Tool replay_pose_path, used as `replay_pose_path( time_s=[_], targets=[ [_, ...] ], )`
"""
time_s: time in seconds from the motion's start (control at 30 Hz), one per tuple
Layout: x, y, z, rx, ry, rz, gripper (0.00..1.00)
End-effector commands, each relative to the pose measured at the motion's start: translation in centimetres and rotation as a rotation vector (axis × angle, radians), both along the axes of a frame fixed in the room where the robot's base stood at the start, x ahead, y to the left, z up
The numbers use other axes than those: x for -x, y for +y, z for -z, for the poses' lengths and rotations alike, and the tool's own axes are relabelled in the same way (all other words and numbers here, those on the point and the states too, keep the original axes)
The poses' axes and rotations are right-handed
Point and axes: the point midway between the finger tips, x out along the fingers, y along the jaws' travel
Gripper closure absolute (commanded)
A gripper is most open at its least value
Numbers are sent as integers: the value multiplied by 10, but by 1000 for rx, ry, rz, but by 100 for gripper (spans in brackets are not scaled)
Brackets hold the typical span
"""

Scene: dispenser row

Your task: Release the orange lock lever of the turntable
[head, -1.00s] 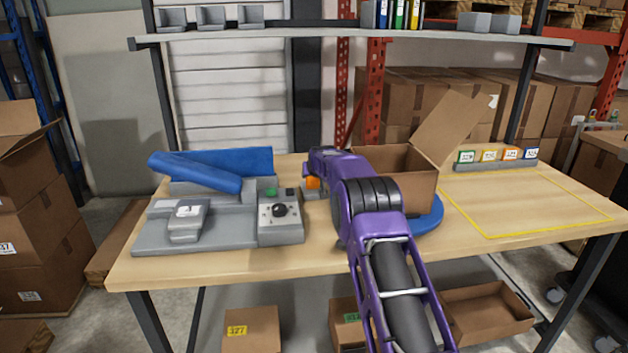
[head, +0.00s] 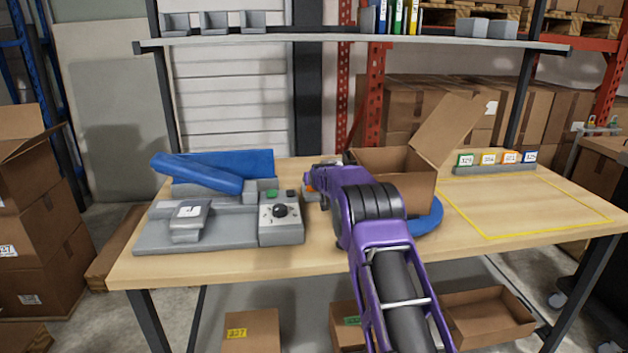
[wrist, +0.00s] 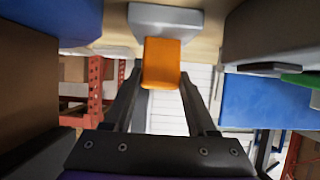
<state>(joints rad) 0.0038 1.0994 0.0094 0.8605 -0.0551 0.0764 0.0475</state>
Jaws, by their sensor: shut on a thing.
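The orange lock lever (wrist: 161,64) sits on a light grey block (wrist: 165,20) in the wrist view. My gripper (wrist: 162,90) has its two dark fingers on either side of the lever's end and is shut on it. In the head view, my purple arm hides most of the lever, with only a bit of orange (head: 309,186) showing beside my gripper. The blue turntable (head: 431,216) lies on the bench to the right of my arm, partly hidden by an open cardboard box (head: 408,190) standing on it.
A grey machine with a black knob (head: 280,210) and a blue guard (head: 215,172) stands left of my arm. A yellow-outlined area (head: 525,205) on the right of the bench is bare. A rack of numbered cards (head: 495,166) stands behind it. A shelf (head: 350,44) spans above.

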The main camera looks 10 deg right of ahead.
Motion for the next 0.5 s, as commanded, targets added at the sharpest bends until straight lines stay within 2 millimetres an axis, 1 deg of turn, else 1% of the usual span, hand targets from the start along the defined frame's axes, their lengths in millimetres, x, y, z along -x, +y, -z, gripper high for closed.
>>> replay_pose_path(
  time_s=[0.07,0.1,0.17,0.2,0.23,0.27,0.5],
  targets=[
    [0,0,-1,1,-2,0,100],
    [0,0,-1,1,-2,0,39],
    [0,0,-1,0,-2,0,28],
    [0,0,-1,0,-2,0,21],
    [0,0,-1,0,-2,0,16],
    [0,0,-1,0,-2,0,12],
    [0,0,0,0,-1,0,12]
  ],
)
